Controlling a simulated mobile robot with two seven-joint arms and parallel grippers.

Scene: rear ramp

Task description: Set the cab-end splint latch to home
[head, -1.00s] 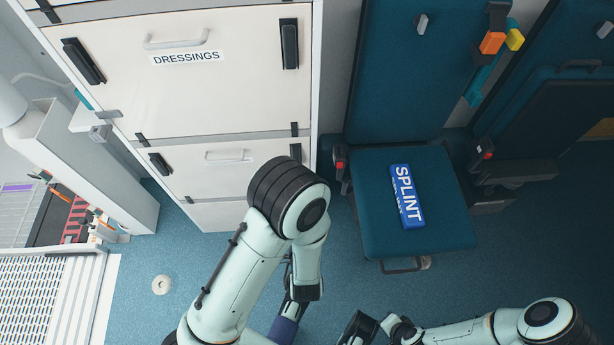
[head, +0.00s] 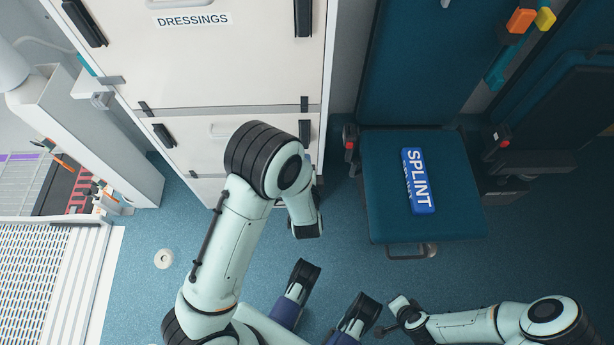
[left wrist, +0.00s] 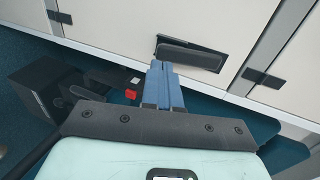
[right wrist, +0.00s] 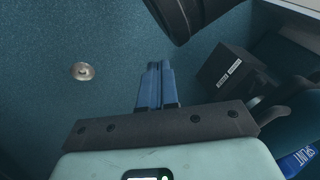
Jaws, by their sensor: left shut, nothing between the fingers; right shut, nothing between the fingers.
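A black latch (left wrist: 190,55) sits in a recess of the pale cabinet front in the left wrist view. Its lever lies along the recess; I cannot tell its exact setting. My left gripper (left wrist: 161,68) is shut and empty, its blue fingertips just below the latch; whether they touch is unclear. In the head view, the lower cabinet front has a black latch at its right edge (head: 304,133) and another at its left (head: 163,135). My left arm covers part of that front, and no splint label shows on it. My right gripper (right wrist: 157,70) is shut and empty above the floor.
A drawer front labelled DRESSINGS (head: 236,60) is above. A blue seat (head: 380,190) with a SPLINT pack (head: 417,180) on it stands right of the cabinet, with a red-buttoned buckle (head: 350,143) at its edge. A small round disc (head: 163,259) lies on the open floor.

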